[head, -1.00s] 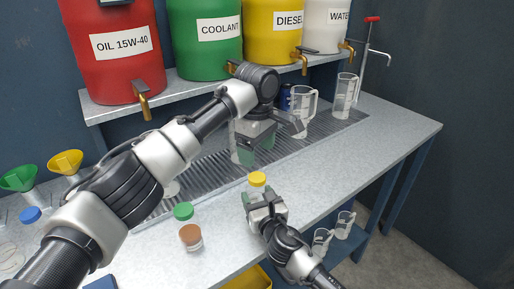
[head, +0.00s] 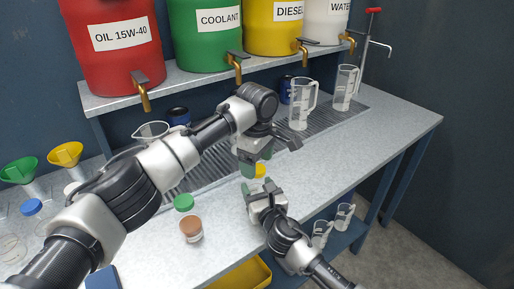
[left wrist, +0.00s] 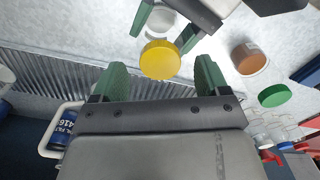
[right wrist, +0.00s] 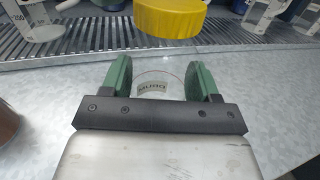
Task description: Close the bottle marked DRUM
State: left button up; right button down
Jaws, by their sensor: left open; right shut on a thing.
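A clear bottle (right wrist: 152,88) with a small label, too small to read surely, stands between the fingers of my right gripper (right wrist: 165,82), which is shut on it. It also shows in the left wrist view (left wrist: 162,22). A yellow cap (right wrist: 170,15) is at its top; I cannot tell whether it is seated. My left gripper (left wrist: 155,82) is open, its green fingers pointing at the yellow cap (left wrist: 160,60) from above. In the head view the cap (head: 260,171) is just below the left gripper (head: 252,165). The right gripper (head: 262,192) is beside it.
A green cap (head: 183,202) and a brown-topped jar (head: 191,230) are to the left on the bench (head: 330,175). Funnels (head: 66,155) and a blue cap (head: 31,207) are at far left. Clear jugs (head: 301,104) stand on the drain grate behind. The right bench is clear.

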pick_arm(q)
jog(key=shift+f, duration=0.85)
jog(key=shift+c, duration=0.2)
jog(key=c, duration=1)
jog(key=shift+o, duration=0.2)
